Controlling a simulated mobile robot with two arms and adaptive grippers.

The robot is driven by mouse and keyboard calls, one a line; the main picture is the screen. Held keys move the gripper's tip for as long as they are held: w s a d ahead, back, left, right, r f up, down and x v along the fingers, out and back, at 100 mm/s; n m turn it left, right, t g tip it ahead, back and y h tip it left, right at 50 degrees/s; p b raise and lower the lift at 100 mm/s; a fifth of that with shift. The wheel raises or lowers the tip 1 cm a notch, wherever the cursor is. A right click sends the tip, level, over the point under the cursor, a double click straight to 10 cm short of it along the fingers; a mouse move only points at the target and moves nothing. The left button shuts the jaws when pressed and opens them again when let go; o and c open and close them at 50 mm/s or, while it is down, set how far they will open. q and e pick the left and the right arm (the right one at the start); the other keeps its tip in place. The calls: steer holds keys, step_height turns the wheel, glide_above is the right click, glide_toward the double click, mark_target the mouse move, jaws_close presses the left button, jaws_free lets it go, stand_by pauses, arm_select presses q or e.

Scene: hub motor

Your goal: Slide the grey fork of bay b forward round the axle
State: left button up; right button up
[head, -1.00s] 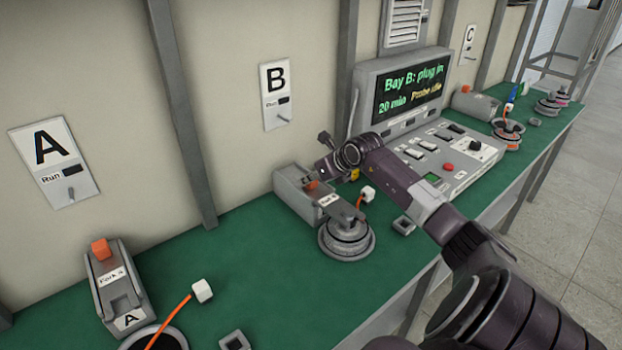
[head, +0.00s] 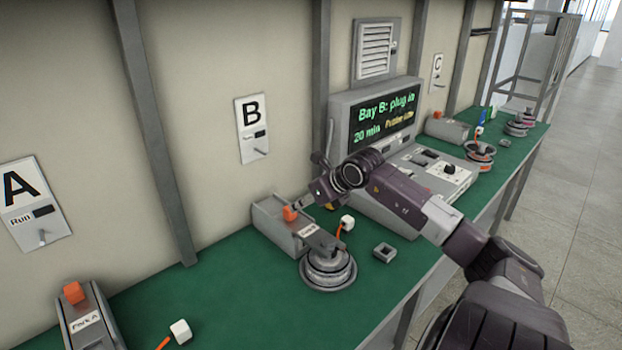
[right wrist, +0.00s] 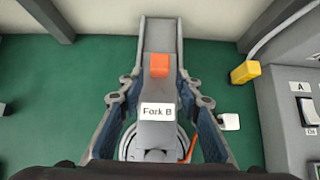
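The grey fork of bay b (head: 320,238), labelled Fork B, lies in its grey housing (head: 270,225), its front end over the hub motor (head: 329,270). Its orange knob (head: 290,213) stands upright near the housing's front. In the right wrist view the fork's label (right wrist: 158,112) and orange knob (right wrist: 159,66) lie between my right gripper's fingers (right wrist: 159,92). The fingers are spread, with a gap on both sides. In the head view my right gripper (head: 306,203) is just right of the knob. The axle is hidden, so I cannot tell whether the fork is round it. My left gripper is out of view.
An orange cable with a white plug (head: 347,222) stands beside the hub motor. The control console (head: 385,135) is close behind and right of my right arm. Bay A's fork (head: 88,320) is at the lower left.

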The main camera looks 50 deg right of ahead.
steer(key=shift+v, duration=2)
steer(key=shift+s+f, duration=0.1)
